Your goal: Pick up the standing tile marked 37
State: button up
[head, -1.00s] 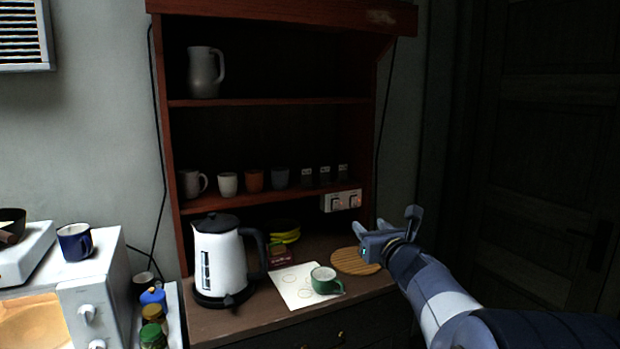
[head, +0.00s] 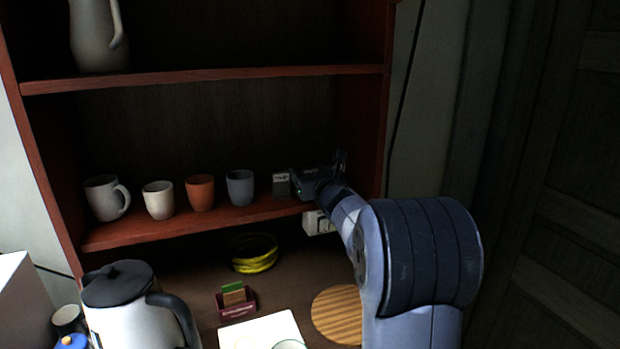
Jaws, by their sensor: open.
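A small grey standing tile (head: 281,188) with a white label at its top stands upright on the lower shelf, at the right of the cups. The mark on its label is too small to read. My gripper (head: 316,180) is open at the right end of this shelf, just right of that tile. The gripper covers the spot where the other standing tiles were seen, so I cannot tell which is marked 37 or whether the jaws are around one.
A grey cup (head: 240,187), an orange cup (head: 200,193), a white cup (head: 158,200) and a mug (head: 106,197) line the lower shelf (head: 170,231). A white socket (head: 317,223) sits below the gripper. The kettle (head: 130,310) stands at front left.

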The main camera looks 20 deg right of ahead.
jog(key=shift+w, duration=0.45)
jog(key=shift+c, duration=0.3)
jog(key=c, duration=1)
